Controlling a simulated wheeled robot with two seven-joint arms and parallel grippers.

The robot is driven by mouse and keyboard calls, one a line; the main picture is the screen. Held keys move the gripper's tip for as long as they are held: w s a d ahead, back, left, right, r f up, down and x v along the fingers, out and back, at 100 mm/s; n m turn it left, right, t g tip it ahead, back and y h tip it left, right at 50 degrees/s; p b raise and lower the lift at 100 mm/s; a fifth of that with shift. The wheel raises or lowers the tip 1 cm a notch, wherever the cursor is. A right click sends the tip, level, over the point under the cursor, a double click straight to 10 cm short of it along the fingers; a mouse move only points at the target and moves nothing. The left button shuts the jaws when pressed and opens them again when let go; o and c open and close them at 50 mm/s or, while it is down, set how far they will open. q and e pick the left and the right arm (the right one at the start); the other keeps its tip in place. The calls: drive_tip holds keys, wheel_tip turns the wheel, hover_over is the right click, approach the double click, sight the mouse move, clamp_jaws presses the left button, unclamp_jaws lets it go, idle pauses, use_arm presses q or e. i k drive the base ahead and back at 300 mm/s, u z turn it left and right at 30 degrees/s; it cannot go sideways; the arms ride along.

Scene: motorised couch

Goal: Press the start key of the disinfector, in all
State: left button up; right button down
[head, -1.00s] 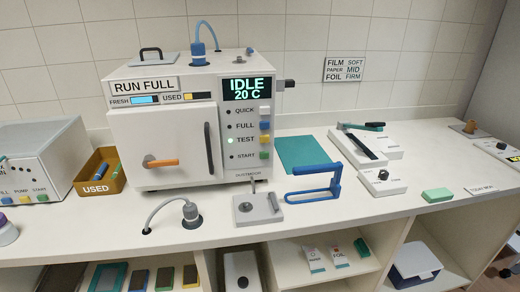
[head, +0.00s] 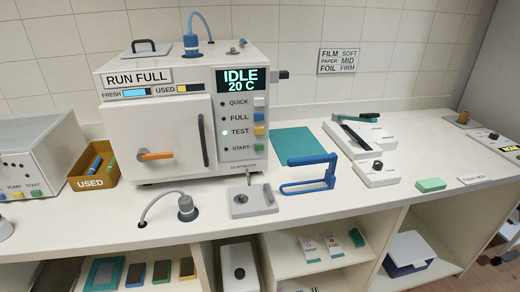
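The disinfector (head: 158,138) is a white box on the counter, with its front door closed and an orange handle (head: 155,156) lying level. Its display (head: 242,80) reads IDLE 20 C. Down the right of its front are a white QUICK key (head: 259,102), a blue FULL key (head: 259,117), a yellow TEST key (head: 259,131) and a green START key (head: 259,146). Neither of my grippers is in view.
A second grey machine (head: 40,155) and a USED bin (head: 95,168) stand at left. A hose fitting (head: 186,208), a small grey device (head: 252,200) and a blue frame (head: 308,175) lie in front of the disinfector. A sealer (head: 360,150) stands at right.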

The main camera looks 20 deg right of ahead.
sight(259, 147)
drive_tip(key=z, duration=1.6)
drive_tip(key=i, duration=0.8)
drive_tip(key=u, duration=1.7)
